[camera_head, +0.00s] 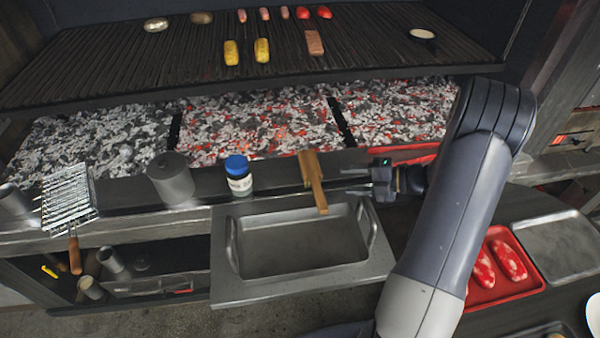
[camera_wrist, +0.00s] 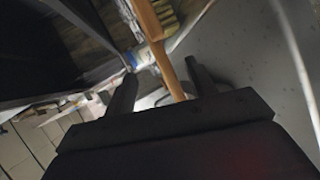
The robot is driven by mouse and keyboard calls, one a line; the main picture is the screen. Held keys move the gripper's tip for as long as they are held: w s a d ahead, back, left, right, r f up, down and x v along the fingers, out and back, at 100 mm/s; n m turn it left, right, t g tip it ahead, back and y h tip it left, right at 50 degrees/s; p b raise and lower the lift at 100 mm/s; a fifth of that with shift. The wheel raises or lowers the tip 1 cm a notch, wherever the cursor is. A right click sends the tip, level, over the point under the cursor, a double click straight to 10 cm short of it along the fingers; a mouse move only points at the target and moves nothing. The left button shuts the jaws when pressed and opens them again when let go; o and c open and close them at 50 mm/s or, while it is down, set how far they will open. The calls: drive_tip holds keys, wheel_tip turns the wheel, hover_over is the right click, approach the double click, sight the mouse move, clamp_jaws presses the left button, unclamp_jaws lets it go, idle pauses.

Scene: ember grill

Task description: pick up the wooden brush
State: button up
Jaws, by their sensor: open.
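The wooden brush (camera_head: 312,180) lies on the ledge in front of the coals, its narrow handle end reaching out over the back of the metal sink-like tray. My gripper (camera_head: 355,182) is open, just right of the brush, with its fingers pointing left toward it. In the wrist view the brush's handle (camera_wrist: 170,72) runs down into the space between the two fingertips of my gripper (camera_wrist: 160,80), and its bristle head (camera_wrist: 158,18) is beyond them. I cannot tell whether a finger touches the handle.
A blue-capped jar (camera_head: 238,176) and a grey cylinder (camera_head: 171,178) stand on the ledge left of the brush. The metal tray (camera_head: 222,285) with raised handles sits below. Glowing coals (camera_head: 255,125) lie behind, under the grill grate (camera_head: 370,45). A red tray (camera_head: 480,292) with meat is at right.

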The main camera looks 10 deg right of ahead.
sight(321, 179)
drive_tip(key=x, duration=0.3)
drive_tip(key=shift+s+a+r, duration=0.1)
drive_tip(key=shift+a, duration=0.05)
drive_tip(key=shift+w+p+x, duration=0.2)
drive_tip(key=shift+p+x, duration=0.7)
drive_tip(key=shift+x, duration=2.15)
drive_tip(key=shift+r, duration=0.1)
drive_tip(key=shift+c, duration=0.2)
clamp_jaws()
